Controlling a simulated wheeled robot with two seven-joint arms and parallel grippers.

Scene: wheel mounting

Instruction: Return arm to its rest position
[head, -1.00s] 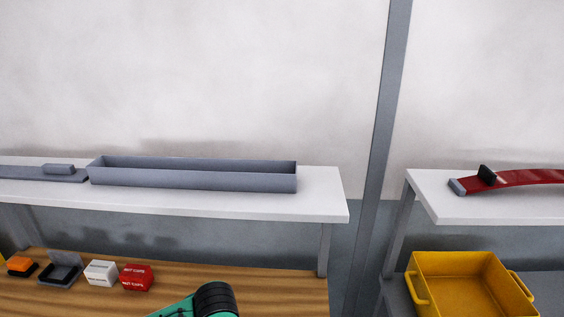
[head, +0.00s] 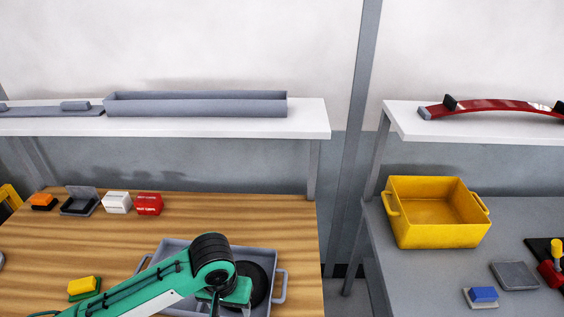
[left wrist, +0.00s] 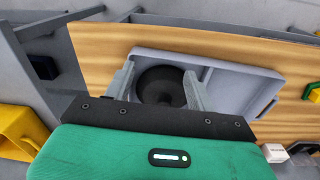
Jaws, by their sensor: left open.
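My left arm, green with a black joint, reaches in from the lower left in the head view. My left gripper (left wrist: 158,82) is open above a grey tray (left wrist: 232,90). A dark round wheel (left wrist: 163,92) lies in the tray, seen between the two fingers in the left wrist view. In the head view the tray (head: 175,246) stands on the wooden table, and the wheel (head: 256,282) is partly hidden by my arm. Whether the fingers touch the wheel cannot be told. My right gripper is not in view.
White and red boxes (head: 149,204) stand at the back of the wooden table (head: 250,215). A yellow and green block (head: 83,287) lies left of the tray. A white shelf (head: 308,122) holds a long grey bin. A yellow crate (head: 440,235) stands on the right bench.

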